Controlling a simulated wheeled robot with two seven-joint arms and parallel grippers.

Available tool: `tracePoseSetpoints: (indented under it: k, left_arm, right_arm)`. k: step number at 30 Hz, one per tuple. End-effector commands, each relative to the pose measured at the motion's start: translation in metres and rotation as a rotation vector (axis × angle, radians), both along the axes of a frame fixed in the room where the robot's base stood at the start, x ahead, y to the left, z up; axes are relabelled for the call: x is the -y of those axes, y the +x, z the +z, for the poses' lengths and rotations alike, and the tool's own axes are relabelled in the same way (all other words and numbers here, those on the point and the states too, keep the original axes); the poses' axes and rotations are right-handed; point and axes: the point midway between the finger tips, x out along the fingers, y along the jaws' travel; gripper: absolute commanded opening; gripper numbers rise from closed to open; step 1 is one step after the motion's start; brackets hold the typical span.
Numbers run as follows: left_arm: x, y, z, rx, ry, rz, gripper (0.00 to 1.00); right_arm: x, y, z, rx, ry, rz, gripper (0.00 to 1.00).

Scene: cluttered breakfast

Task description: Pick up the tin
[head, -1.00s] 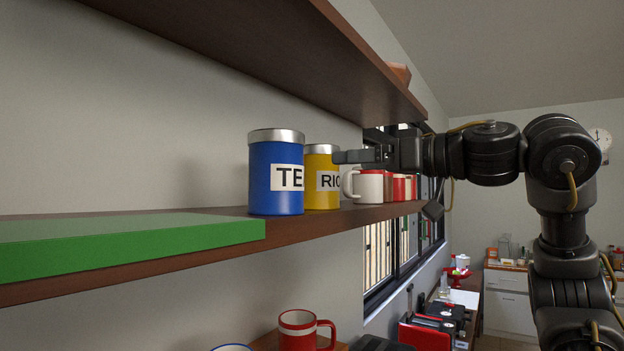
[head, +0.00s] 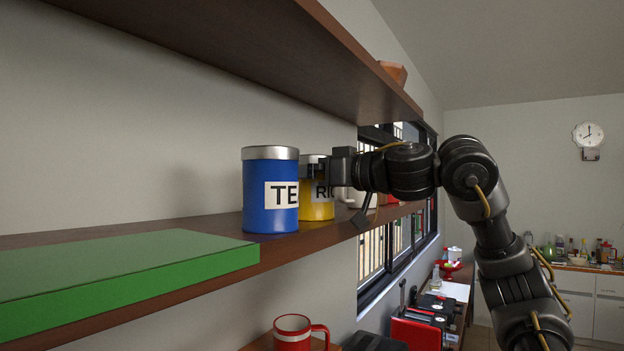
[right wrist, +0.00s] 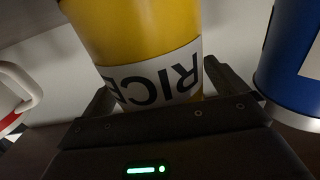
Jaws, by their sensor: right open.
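A yellow tin (head: 318,207) with a silver lid and a label reading RICE stands upright on the wooden shelf. A blue tin (head: 268,208) with a silver lid and a label starting TE stands to its left, partly covering it. My right gripper (head: 327,170) is at the yellow tin, hiding part of its upper right side. In the right wrist view the yellow tin (right wrist: 140,35) is between the two open fingers of my right gripper (right wrist: 158,85). I cannot tell whether the fingers touch it. The blue tin (right wrist: 292,65) is close beside one finger. My left gripper is not in view.
A white and red mug (head: 360,197) stands right of the yellow tin, partly behind my arm. A green board (head: 120,262) lies on the shelf (head: 215,281) at the left. An upper shelf (head: 250,60) hangs above. A red mug (head: 293,335) is below.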

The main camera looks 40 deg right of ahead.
Motion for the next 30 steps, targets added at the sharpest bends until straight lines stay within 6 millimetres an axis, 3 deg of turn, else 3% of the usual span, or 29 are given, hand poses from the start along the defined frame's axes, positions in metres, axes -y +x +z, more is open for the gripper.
tracePoseSetpoints:
  k: [7, 18, 30]
  left_arm:
    - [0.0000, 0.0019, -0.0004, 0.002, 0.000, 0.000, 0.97]
    - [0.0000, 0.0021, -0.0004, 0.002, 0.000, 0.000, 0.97]
    - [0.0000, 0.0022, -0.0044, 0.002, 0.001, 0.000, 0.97]
  right_arm:
    - [-0.0002, 0.0006, -0.0005, 0.001, 0.000, 0.000, 0.95]
    - [-0.0003, 0.0005, -0.0005, 0.001, 0.000, 0.001, 0.47]
    - [-0.0008, 0.0005, 0.0056, 0.004, 0.001, 0.002, 0.47]
